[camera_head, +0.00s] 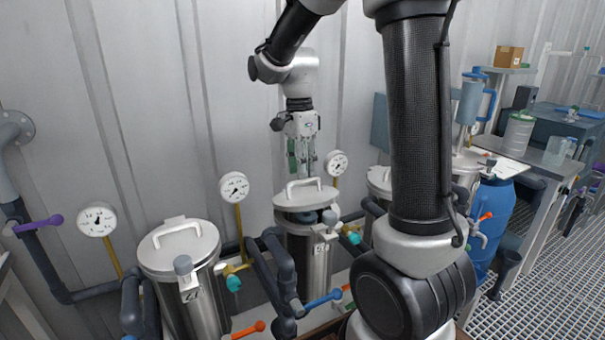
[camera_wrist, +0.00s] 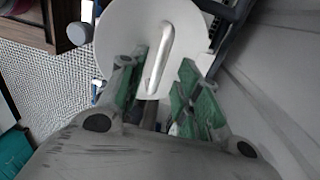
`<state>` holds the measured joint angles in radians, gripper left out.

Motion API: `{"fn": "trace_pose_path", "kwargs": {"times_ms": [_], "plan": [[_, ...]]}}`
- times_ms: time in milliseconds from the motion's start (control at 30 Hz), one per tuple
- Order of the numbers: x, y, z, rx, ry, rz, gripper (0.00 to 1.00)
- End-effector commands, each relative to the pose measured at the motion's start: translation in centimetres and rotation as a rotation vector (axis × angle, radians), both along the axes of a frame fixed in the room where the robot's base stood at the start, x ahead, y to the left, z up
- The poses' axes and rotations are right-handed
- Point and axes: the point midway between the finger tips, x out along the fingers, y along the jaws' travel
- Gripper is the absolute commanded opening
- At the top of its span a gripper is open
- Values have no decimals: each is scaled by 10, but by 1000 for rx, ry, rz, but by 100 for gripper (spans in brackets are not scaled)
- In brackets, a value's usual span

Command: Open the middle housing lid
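The middle housing (camera_head: 307,255) is a steel cylinder with a round pale lid (camera_head: 322,199) and an arched handle (camera_head: 290,194) on top. My gripper (camera_head: 304,168) points down just above the handle. In the wrist view, my gripper (camera_wrist: 163,82) has its green-padded fingers spread apart, with nothing held between them. The handle (camera_wrist: 160,55) lies ahead of the gap between the fingers, over the white lid (camera_wrist: 115,35). Contact with the handle cannot be made out.
The left housing's lid (camera_head: 165,257) lies flat on its cylinder. Pressure gauges (camera_head: 234,187) and dark pipes (camera_head: 280,265) stand close around the housings. Another housing's lid (camera_head: 379,179) is partly hidden behind my arm. A blue barrel (camera_head: 492,215) stands at the right.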

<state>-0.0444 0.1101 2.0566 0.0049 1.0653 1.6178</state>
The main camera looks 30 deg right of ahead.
Motion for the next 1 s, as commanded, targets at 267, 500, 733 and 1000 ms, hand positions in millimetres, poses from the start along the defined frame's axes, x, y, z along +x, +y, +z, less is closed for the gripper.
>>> {"fn": "trace_pose_path", "kwargs": {"times_ms": [267, 500, 733, 1000], "plan": [[-2, 0, -22, 0, 0, 1, 33], [-2, 0, -22, 0, -1, 1, 28], [-2, 0, -22, 0, -1, 1, 0], [-1, 0, -21, 0, 7, 1, 0]]}}
